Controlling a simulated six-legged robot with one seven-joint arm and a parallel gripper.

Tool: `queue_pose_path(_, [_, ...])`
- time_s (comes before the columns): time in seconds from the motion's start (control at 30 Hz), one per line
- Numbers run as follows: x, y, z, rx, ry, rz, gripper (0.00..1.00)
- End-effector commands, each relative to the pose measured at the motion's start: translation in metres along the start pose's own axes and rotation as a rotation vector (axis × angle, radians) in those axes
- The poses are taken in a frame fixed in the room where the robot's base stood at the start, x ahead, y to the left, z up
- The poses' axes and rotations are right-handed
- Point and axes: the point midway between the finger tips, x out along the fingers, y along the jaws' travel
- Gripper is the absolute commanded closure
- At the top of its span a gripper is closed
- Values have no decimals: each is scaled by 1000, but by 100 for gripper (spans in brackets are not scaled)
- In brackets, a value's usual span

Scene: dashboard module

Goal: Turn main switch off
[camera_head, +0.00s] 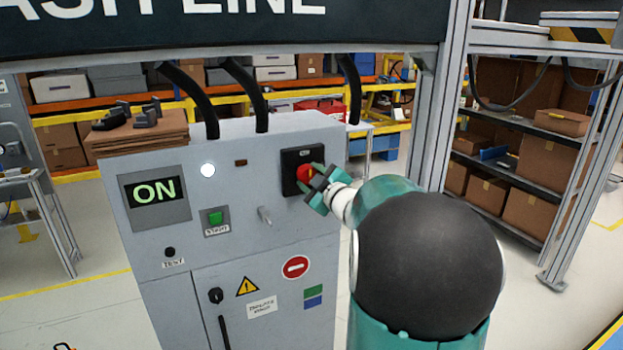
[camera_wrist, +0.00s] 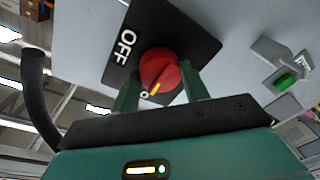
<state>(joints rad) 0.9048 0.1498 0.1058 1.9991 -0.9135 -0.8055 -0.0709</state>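The main switch is a red round knob (camera_wrist: 159,72) with a yellow mark, on a black plate (camera_wrist: 185,32) lettered OFF. In the wrist view the yellow mark points down-left, near a small white circle. In the head view the knob (camera_head: 305,173) and plate (camera_head: 290,160) sit at the upper right of a grey cabinet (camera_head: 240,265). My gripper (camera_head: 318,188) is at the knob. In the wrist view its two green fingers (camera_wrist: 158,92) are spread, one on each side of the knob; firm contact is not visible. The cabinet's display (camera_head: 155,192) reads ON.
Cardboard (camera_head: 135,135) lies on the cabinet top. A metal frame post (camera_head: 432,110) stands to the right.

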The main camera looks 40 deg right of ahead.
Motion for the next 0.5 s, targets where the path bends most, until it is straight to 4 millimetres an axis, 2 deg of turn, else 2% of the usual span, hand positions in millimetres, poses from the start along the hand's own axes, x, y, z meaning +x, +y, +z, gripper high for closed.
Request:
queue_pose_path(0.27, [0, -1, 0, 31, 2, 1, 78])
queue_pose_path(0.5, [0, -1, 0, 146, 11, 9, 78])
